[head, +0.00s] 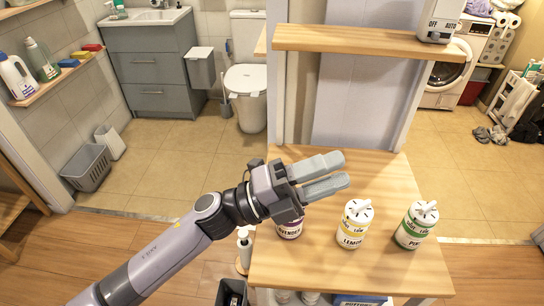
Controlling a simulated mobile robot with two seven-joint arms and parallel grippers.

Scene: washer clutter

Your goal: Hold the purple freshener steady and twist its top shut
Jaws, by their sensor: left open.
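The purple freshener (290,230), labelled lavender, stands upright on the wooden table (400,280). My left gripper (342,169) reaches in from the left and is open and empty, its two grey fingers pointing right. The gripper body covers the top of the purple freshener in the view, so I cannot see its top or tell whether it is open or shut. The gripper seems to be above it; I cannot tell whether they touch. My right gripper is not in view.
A yellow lemon freshener (353,230) and a green pine freshener (415,228) stand to the right on the same table. A wooden shelf (360,41) sits above the table's back, with a white OFF/AUTO device (439,22) on it. The table's back right is clear.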

